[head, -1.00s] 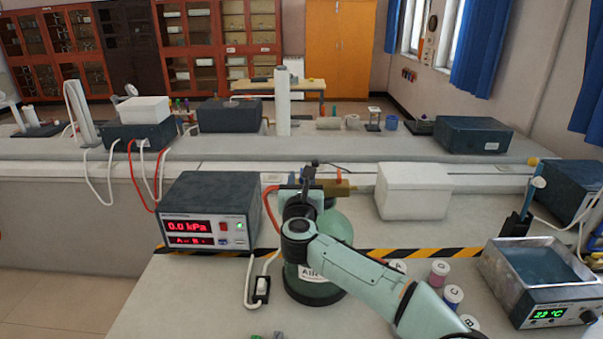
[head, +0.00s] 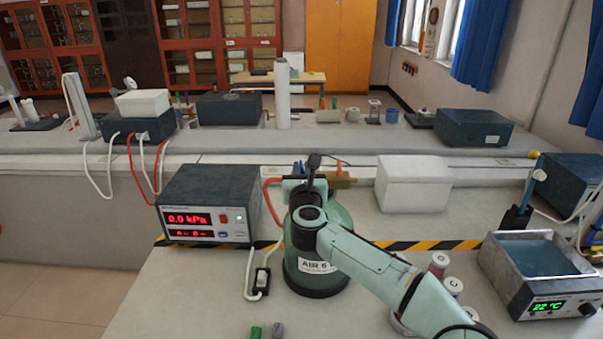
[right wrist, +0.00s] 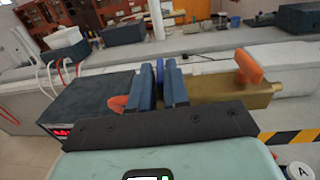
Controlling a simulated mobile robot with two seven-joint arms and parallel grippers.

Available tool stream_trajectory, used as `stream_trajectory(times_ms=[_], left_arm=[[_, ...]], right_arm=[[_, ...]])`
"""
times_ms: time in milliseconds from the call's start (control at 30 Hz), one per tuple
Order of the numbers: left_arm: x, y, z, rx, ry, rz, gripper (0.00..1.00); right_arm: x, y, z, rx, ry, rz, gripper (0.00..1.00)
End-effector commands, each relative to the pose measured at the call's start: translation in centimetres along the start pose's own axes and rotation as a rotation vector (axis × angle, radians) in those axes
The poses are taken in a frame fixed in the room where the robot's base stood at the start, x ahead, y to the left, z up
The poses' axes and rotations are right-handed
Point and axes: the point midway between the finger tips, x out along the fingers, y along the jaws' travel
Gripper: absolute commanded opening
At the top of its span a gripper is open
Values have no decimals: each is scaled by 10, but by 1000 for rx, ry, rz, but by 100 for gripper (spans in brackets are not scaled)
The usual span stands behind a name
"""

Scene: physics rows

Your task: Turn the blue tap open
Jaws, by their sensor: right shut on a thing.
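In the right wrist view a blue tap handle (right wrist: 160,73) stands upright between the two fingers of my right gripper (right wrist: 161,85), which is shut on it. A brass tap body (right wrist: 215,88) extends to the right, with an orange handle (right wrist: 249,67) on it. In the head view my right gripper (head: 303,178) is at the top of the green air bottle (head: 338,225). There the brass body (head: 343,182) and orange handle (head: 341,168) show just to its right. My left gripper is not in view.
A pressure meter (head: 208,205) reading 0.0 kPa stands left of the bottle. A red hose (head: 269,198) runs near the gripper. A white box (head: 413,184) stands to the right, and a water bath (head: 538,270) at far right. Small jars (head: 438,264) stand near my arm.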

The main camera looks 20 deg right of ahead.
Motion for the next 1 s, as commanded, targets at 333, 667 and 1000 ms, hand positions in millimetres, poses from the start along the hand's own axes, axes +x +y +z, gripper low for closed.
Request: stream_trajectory(times_ms=[333, 667, 1000], left_arm=[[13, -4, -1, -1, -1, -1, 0], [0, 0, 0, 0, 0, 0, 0], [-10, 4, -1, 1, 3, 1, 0]], right_arm=[[1, -9, 0, -1, -1, 245, 0], [3, -13, 2, 0, -1, 469, 0], [4, -14, 1, 0, -1, 576, 0]])
